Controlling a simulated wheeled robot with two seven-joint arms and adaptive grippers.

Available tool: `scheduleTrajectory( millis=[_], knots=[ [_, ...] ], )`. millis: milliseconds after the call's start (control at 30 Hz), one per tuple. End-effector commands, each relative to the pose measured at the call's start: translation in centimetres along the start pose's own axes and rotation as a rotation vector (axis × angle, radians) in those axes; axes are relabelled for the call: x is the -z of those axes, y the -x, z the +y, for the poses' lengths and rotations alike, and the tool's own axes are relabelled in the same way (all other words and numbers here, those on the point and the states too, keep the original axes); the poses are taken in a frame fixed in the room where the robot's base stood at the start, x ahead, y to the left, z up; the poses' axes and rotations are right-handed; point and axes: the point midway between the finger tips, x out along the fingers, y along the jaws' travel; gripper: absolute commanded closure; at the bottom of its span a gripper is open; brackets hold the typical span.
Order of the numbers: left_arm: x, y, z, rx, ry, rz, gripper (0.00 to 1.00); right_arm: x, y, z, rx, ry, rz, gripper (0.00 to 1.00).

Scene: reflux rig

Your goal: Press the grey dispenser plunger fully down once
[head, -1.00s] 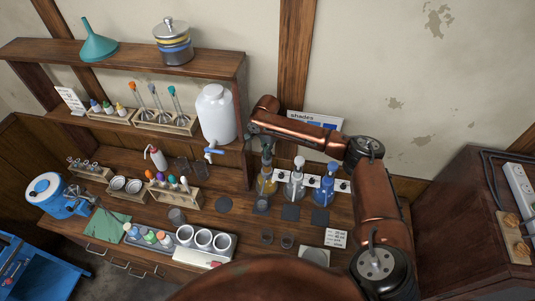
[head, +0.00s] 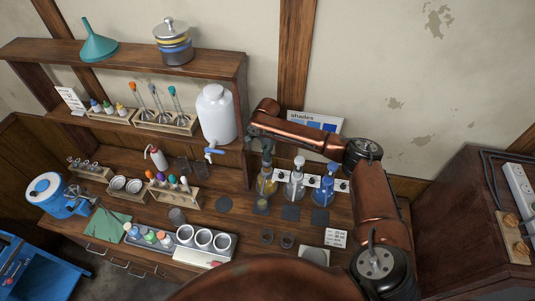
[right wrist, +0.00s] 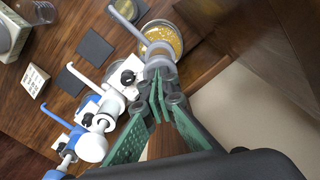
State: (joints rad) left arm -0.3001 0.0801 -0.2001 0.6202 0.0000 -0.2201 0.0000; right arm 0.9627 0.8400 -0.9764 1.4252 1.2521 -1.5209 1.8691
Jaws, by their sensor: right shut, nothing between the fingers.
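Three pump dispensers stand in a row at the back of the bench. The left one holds amber liquid (head: 266,186) and has the grey plunger (right wrist: 160,65); in the head view its top is largely hidden by my gripper. My right gripper (right wrist: 160,85) is shut and empty, pointing down with its tips at the top of the grey plunger, seemingly touching it. The plunger looks low on its bottle. A small cup (head: 262,205) in front of this dispenser shows a yellowish tint inside. My left gripper is not in view.
The white dispenser (head: 296,184) and blue dispenser (head: 325,187) stand close to the right of the amber one. Dark square pads (head: 291,212) lie in front. A large white jug (head: 216,115) stands to the left. A shades card (head: 312,122) is behind.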

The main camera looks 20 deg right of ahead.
Motion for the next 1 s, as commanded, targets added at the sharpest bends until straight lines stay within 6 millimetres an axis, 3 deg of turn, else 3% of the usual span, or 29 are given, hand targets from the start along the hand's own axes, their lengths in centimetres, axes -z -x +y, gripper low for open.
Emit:
scheduleTrajectory(
  millis=[633, 1000],
  knots=[
    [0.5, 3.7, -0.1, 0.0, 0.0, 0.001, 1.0, -0.1, 3.2, 0.1, -0.002, 0.0, -0.001, 1.0],
    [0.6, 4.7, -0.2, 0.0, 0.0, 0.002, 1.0, 0.0, 5.3, 0.0, -0.001, 0.0, 0.0, 1.0]
  ],
)
